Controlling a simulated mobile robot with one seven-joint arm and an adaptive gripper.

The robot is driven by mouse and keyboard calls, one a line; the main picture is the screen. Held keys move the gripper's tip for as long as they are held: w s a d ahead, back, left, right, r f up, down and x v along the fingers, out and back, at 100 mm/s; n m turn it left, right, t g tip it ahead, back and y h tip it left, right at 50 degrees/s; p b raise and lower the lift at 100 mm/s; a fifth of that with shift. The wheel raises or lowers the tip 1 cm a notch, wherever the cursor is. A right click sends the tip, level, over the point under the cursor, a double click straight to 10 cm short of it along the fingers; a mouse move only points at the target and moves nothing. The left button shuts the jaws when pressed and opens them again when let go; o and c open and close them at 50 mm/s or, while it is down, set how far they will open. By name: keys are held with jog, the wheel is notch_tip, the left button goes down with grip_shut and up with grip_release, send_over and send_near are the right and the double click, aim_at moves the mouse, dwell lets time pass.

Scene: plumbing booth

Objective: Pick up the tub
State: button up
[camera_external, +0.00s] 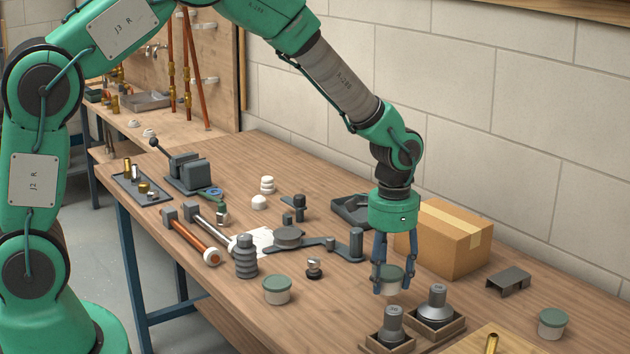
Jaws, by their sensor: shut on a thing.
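My gripper (391,287) points down over the front right part of the workbench. It is shut on a small white tub (391,280) with a grey-green lid. The tub sits between the blue fingers, which hide its sides. I cannot tell whether its bottom touches the bench. A similar tub (277,290) stands on the bench to the left, and another tub (552,323) stands at the far right; both have grey-green lids.
A cardboard box (452,240) stands just behind my gripper. Two grey fittings in wooden trays (437,322) are close in front. A ribbed dark part (245,256), pipe tools (195,240) and a vise (188,172) lie left. A grey bracket (508,280) sits right.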

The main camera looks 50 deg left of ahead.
jog(key=s, duration=0.3)
jog(key=s+a, duration=0.1)
jog(key=s, duration=0.3)
jog(key=s+r+p, duration=0.1)
jog(key=s, duration=0.2)
jog(key=shift+s+a, duration=0.3)
jog(key=shift+s, duration=0.1)
jog(key=shift+s, duration=0.15)
jog(key=s+a, duration=0.2)
jog(key=s, duration=0.8)
jog(key=s+a+m+p, duration=0.1)
jog(key=s+a, duration=0.1)
jog(key=s, duration=0.8)
jog(key=shift+a, duration=0.25)
jog(key=shift+w, duration=0.1)
jog(key=w, duration=0.5)
jog(key=w+d+f+b, duration=0.1)
jog(key=w, duration=0.9)
jog(key=shift+d+f+b, duration=0.15)
jog(key=shift+d+b, duration=0.15)
jog(key=shift+d, duration=0.05)
